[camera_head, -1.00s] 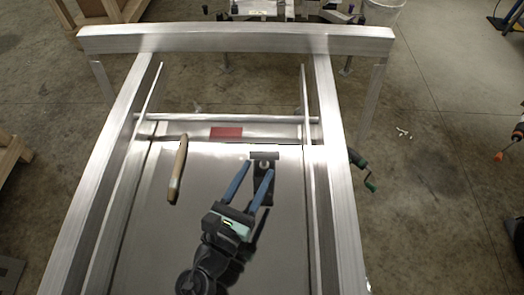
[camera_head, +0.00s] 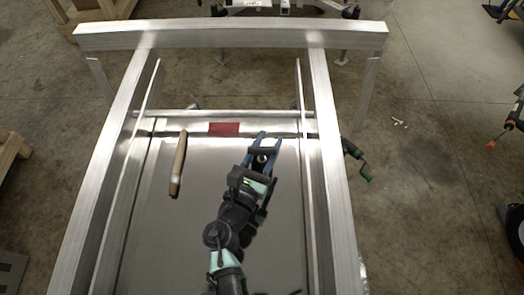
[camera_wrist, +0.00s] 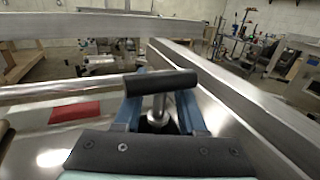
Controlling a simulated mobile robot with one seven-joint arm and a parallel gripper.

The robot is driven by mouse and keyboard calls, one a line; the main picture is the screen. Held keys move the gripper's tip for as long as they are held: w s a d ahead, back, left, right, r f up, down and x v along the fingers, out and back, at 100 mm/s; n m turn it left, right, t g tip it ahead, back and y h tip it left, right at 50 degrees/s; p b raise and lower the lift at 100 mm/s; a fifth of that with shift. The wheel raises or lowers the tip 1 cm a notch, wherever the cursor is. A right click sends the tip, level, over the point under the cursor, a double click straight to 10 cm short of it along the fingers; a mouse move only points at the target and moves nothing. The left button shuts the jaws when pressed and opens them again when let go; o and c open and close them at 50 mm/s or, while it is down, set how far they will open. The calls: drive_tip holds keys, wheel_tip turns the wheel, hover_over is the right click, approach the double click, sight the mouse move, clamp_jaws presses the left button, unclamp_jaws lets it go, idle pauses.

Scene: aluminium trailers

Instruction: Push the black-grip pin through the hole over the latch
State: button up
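The pin's black bar-shaped grip (camera_wrist: 160,82) lies crosswise in the wrist view, with its silver shaft (camera_wrist: 158,107) standing below it. In the head view the grip (camera_head: 262,150) is at the far part of the metal deck. My gripper (camera_head: 268,140) has its blue fingers on either side of the pin, with gaps visible beside the shaft; it looks open. In the wrist view the fingers (camera_wrist: 160,108) reach under the grip. The pin's lower end sits over a dark area; the hole and latch are hidden or too small to make out.
A wooden-handled tool (camera_head: 178,165) lies left on the deck. Aluminium side rails (camera_head: 332,165) and a raised crossbeam (camera_head: 230,36) frame the deck. A green-handled crank (camera_head: 357,160) is outside the right rail.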

clamp_jaws()
